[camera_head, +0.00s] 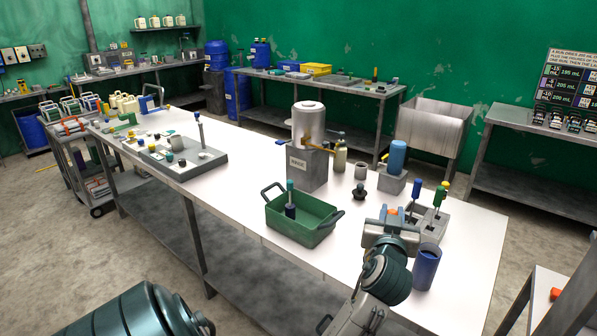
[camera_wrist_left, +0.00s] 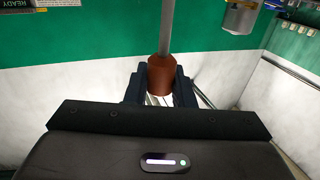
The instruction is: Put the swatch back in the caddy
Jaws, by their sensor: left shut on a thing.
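My left gripper (camera_head: 391,214) is over the right part of the long white table. It is shut on an orange-brown grip with a grey rod, probably the swatch; in the left wrist view the grip (camera_wrist_left: 161,74) sits between the fingertips (camera_wrist_left: 160,88). In the head view only a little orange shows at the jaws. A grey block (camera_head: 441,208) with upright blue- and green-topped tools stands just right of the gripper, probably the caddy; its near side is partly hidden. My right gripper is not in view.
A blue cup (camera_head: 426,266) stands close to my left wrist. A green tray (camera_head: 297,232) holding a dark piece with a teal top lies left of the gripper. A grey machine (camera_head: 308,168) and a blue cylinder on a grey base (camera_head: 391,184) stand behind.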

